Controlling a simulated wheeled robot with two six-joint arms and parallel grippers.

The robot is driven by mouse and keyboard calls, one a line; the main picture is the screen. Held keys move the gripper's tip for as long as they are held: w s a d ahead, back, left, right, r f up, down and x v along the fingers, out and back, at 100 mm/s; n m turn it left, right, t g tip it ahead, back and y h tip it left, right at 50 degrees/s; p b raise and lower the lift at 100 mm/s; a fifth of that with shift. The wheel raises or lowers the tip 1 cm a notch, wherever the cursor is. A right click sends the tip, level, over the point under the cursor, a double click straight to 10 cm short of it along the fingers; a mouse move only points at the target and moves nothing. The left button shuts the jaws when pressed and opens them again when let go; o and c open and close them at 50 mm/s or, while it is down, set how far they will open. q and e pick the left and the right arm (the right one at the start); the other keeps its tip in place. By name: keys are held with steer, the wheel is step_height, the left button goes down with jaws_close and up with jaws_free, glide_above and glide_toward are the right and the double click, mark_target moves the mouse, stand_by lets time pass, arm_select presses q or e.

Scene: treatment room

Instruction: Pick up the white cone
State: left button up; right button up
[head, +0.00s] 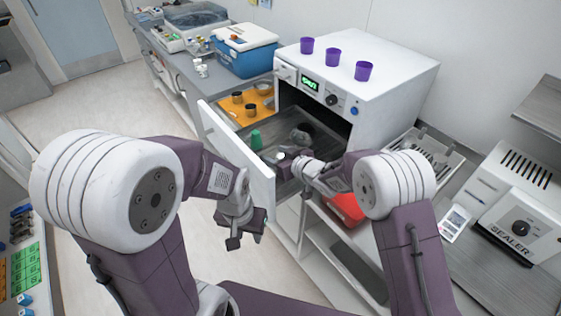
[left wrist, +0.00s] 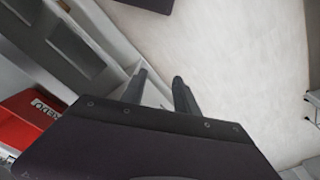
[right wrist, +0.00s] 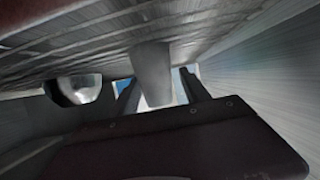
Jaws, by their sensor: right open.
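The white cone shows in the right wrist view as a pale tapered body (right wrist: 152,72) between my right gripper's fingers (right wrist: 158,78). These fingers are open on either side of it; contact cannot be told. In the head view my right gripper (head: 287,160) reaches into the open chamber of the white machine, and a small pale piece, probably the cone (head: 282,154), shows at its tip. A green cone (head: 256,140) stands to its left. My left gripper (head: 246,232) is open and empty in front of the open door; its fingers also show in the left wrist view (left wrist: 160,82).
The white machine (head: 395,75) carries three purple cups on top. Its open door (head: 240,160) stands left of the chamber. A shiny round metal piece (right wrist: 77,90) is near my right gripper. An orange tray (head: 262,103) with dark cups lies behind. A red box (head: 345,208) sits below.

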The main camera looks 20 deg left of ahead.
steer(key=shift+w, duration=0.15)
jaws_close()
